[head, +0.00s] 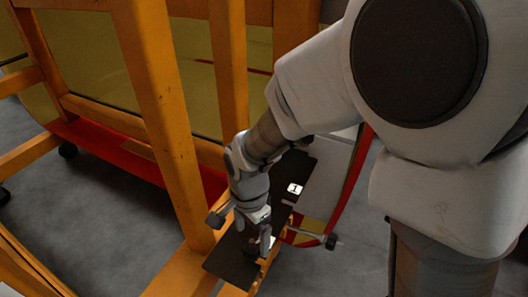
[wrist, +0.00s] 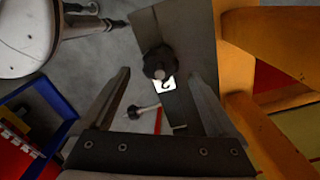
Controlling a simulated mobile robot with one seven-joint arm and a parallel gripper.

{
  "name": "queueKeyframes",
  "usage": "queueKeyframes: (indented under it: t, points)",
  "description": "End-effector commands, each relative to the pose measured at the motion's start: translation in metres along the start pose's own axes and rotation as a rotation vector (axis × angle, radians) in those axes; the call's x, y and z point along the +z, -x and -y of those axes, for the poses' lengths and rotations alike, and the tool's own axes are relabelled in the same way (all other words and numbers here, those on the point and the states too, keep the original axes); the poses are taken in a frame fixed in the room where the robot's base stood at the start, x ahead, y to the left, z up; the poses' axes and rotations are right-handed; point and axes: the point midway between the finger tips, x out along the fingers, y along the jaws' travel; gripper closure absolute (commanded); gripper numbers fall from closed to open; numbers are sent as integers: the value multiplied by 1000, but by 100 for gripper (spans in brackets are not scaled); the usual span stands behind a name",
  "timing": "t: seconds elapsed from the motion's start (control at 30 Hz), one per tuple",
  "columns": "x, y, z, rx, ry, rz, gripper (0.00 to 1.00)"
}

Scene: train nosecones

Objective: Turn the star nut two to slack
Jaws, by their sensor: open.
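In the wrist view a dark star nut (wrist: 158,62) sits on a grey plate (wrist: 190,28), right beside a white label with a "2" (wrist: 165,86). My gripper (wrist: 160,76) is open, one finger on each side of the nut and label with gaps; nothing is held. I cannot tell whether the fingertips are at the nut's height. In the head view my gripper (head: 262,236) points down over the dark plate (head: 228,262); the nut is not clearly visible there. A label with a "1" (head: 294,188) is farther up the plate.
Orange frame posts (head: 165,120) stand close left of my gripper in the head view. A rod with a dark knob (head: 331,241) sticks out on the right; a similar one (wrist: 132,114) shows in the wrist view. A blue bin (wrist: 52,95) with red contents is at the wrist view's left.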

Motion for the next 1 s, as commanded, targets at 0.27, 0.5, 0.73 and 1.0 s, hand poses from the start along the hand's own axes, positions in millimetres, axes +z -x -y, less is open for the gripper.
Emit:
queueKeyframes:
  t: [0.27,0.5,0.73,1.0]
  points:
    - [0,-34,0,1,1,0,6]
    - [0,-40,0,-1,1,-1,6]
    - [0,-39,0,-1,1,-1,21]
    - [0,-39,0,-1,1,-1,70]
